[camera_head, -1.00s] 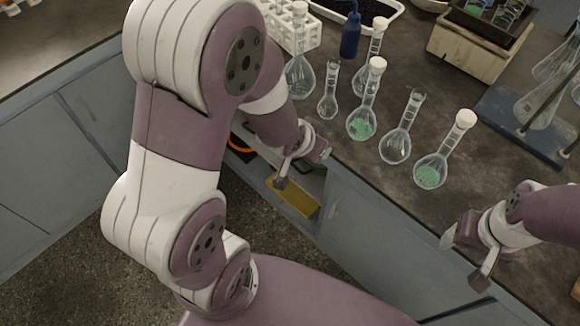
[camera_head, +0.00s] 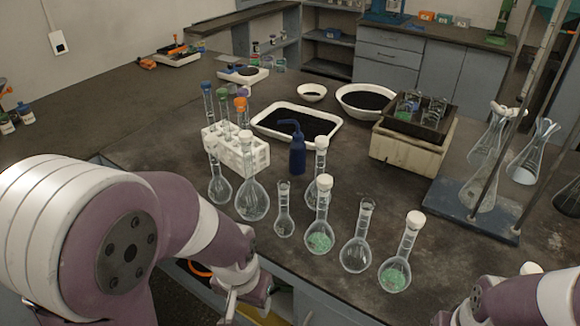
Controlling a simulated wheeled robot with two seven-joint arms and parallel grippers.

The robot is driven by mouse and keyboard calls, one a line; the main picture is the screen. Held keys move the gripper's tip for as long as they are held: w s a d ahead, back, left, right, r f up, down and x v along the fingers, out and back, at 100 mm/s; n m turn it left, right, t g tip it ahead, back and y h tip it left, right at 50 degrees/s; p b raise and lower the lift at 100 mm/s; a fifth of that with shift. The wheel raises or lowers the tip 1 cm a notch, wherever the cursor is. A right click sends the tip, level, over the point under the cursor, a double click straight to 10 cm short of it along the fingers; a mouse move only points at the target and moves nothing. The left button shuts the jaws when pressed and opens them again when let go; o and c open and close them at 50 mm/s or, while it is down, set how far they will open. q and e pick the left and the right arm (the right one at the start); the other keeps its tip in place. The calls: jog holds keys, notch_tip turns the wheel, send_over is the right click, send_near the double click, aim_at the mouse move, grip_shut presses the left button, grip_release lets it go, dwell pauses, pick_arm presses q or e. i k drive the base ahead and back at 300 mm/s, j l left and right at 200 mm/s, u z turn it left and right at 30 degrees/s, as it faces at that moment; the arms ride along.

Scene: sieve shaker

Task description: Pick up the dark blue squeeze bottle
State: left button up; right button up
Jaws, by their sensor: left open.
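The dark blue squeeze bottle (camera_head: 298,153) stands upright on the bench, with its bent spout pointing left. It is just in front of a white tray of black granules and behind a row of glass flasks. My left gripper (camera_head: 246,300) is open and empty, low at the bench's front edge and well short of the bottle. Several flasks lie between them. My right arm (camera_head: 520,300) shows at the lower right; its fingers are mostly cut off by the bottom edge, so its jaw state is unclear.
Several flasks stand along the front, including one with green granules (camera_head: 319,238) and another (camera_head: 395,272). A white rack (camera_head: 236,155) is left of the bottle. The white tray (camera_head: 330,133) lies behind it. A beige sieve shaker (camera_head: 410,150) and a flask stand (camera_head: 470,215) are at right.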

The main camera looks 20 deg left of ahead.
aim_at(297, 146)
jog(key=j+z, duration=0.4)
jog(key=k+j+z, duration=0.1)
jog(key=j+z, duration=0.3)
jog(key=k+j+z, duration=0.1)
jog(key=j+z, duration=0.3)
jog(key=j, duration=0.1)
